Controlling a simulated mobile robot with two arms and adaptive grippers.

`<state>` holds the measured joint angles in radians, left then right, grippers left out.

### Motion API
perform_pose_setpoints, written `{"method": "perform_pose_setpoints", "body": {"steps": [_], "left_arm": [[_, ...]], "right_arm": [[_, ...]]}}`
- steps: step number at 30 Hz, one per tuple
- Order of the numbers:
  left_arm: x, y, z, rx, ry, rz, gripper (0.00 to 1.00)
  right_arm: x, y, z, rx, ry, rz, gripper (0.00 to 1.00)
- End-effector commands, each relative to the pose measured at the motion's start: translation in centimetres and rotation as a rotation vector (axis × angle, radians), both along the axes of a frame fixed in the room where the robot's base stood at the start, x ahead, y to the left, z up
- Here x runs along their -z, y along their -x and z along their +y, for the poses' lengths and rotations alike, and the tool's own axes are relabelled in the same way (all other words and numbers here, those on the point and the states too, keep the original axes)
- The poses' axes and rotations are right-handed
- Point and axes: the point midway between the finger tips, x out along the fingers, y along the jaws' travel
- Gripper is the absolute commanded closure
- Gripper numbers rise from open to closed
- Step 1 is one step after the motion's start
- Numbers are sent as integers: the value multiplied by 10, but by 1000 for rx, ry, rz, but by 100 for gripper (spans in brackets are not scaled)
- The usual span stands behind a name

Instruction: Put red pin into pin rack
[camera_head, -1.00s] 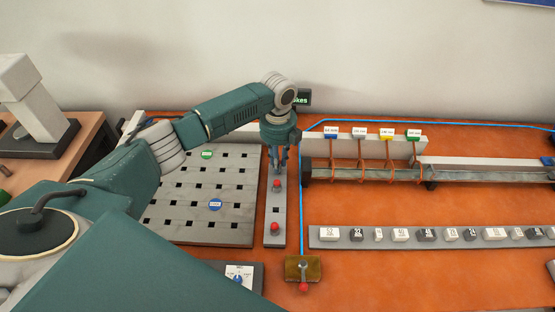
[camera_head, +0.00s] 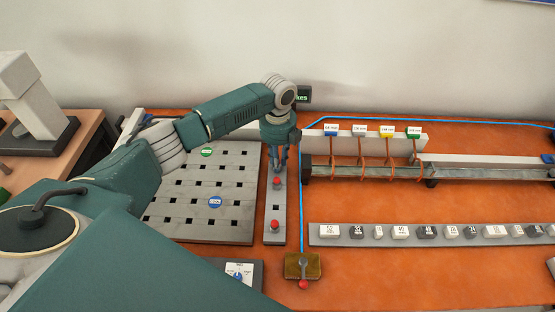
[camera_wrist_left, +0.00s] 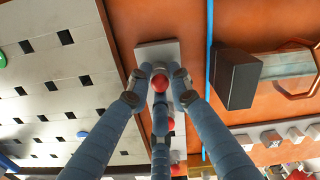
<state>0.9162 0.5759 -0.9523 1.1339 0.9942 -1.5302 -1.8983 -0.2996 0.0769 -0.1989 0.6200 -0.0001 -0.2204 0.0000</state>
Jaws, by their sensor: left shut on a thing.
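The pin rack (camera_head: 275,206), a narrow grey strip, lies on the orange bench right of the perforated plate. My left gripper (camera_head: 279,163) points down over the rack's far end. In the left wrist view its fingers (camera_wrist_left: 161,80) are shut on a red-headed pin (camera_wrist_left: 160,83). The pin's lower part is hidden, so I cannot tell how deep it sits in the rack. Two other red pins stand in the rack, one mid-strip (camera_head: 277,181) and one nearer (camera_head: 275,225). My right gripper is not in view.
The perforated grey plate (camera_head: 180,225) lies close on the left. A blue line (camera_head: 301,215) runs just right of the rack. A brass block (camera_head: 312,266) with a red knob (camera_head: 303,284) is at the front. A rail with copper coils (camera_head: 345,172) stands to the right.

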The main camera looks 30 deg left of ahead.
Motion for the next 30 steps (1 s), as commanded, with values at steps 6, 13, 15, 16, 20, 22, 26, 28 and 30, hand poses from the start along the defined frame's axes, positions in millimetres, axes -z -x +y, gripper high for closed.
{"method": "perform_pose_setpoints", "body": {"steps": [6, 13, 15, 16, 20, 22, 26, 28, 30], "left_arm": [[0, 0, 0, 0, 0, 0, 77], [0, 0, 0, 0, 0, 0, 59], [0, 0, 0, 0, 0, 0, 59], [0, 0, 0, 1, -1, 1, 59], [-4, 0, 0, 1, 0, 0, 59], [-12, -1, 0, 1, 1, -2, 59], [-36, -1, 0, 1, -2, -4, 59], [-52, -2, 0, 1, 0, -4, 59], [-67, -1, 0, 2, 0, -4, 59]], "right_arm": [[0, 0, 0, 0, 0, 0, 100], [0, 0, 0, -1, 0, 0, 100], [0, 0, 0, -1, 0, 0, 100], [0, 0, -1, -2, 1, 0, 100], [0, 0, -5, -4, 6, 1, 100], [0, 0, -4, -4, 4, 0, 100], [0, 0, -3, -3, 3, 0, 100], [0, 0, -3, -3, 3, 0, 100], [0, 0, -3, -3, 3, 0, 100]]}}
